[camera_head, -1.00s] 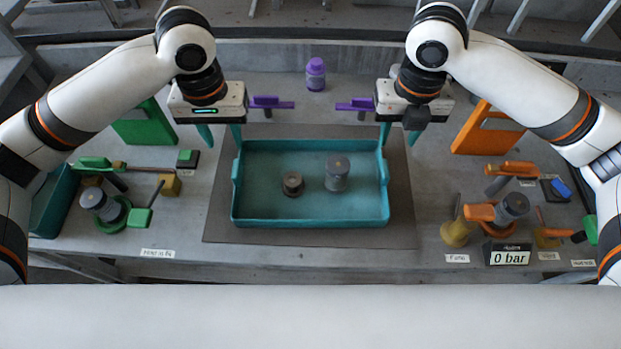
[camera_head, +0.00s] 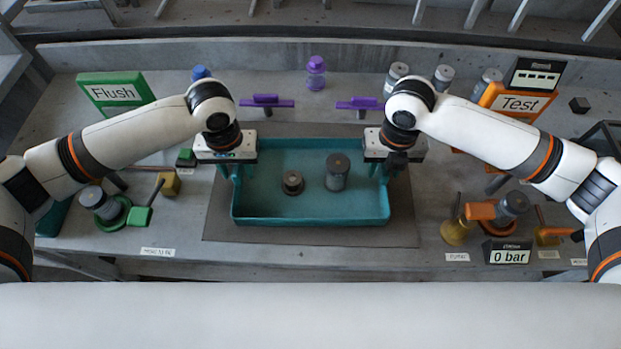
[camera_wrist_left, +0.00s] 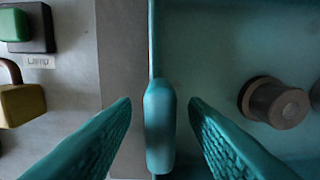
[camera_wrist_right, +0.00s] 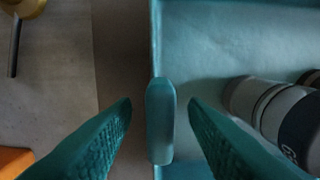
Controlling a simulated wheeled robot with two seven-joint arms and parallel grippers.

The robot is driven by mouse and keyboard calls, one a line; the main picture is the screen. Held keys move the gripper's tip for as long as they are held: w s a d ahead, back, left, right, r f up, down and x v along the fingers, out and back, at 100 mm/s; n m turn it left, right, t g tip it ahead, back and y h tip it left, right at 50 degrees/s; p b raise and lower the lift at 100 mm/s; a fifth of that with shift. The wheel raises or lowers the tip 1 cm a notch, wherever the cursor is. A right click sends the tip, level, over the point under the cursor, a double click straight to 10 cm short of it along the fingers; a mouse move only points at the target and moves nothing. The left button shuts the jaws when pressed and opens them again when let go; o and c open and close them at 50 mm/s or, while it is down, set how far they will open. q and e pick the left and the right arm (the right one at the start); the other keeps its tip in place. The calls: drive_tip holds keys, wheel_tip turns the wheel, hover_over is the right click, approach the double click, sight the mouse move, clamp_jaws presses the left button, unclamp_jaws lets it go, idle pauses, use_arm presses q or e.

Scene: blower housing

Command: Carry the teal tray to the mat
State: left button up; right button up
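The teal tray (camera_head: 310,218) sits on the dark grey mat (camera_head: 300,236) in the middle of the bench. It holds a small brown-grey knob-like part (camera_head: 292,183) and a taller grey cylinder (camera_head: 337,172). My left gripper (camera_head: 229,172) is at the tray's left side; in the left wrist view its open fingers stand on either side of the tray's handle (camera_wrist_left: 159,125), with gaps on both sides. My right gripper (camera_head: 388,170) is at the right side; in the right wrist view its open fingers straddle the other handle (camera_wrist_right: 160,120), also apart from it.
A green Flush sign (camera_head: 115,93) stands back left and an orange Test sign (camera_head: 518,103) back right. Purple valve handles (camera_head: 266,102) and a purple bottle (camera_head: 316,73) are behind the tray. Fittings and a 0 bar gauge (camera_head: 507,254) stand at the right.

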use_arm(q)
clamp_jaws()
use_arm(e)
clamp_jaws()
use_arm(q)
drive_tip(key=shift+r, duration=0.1)
use_arm(e)
drive_tip(key=shift+r, duration=0.1)
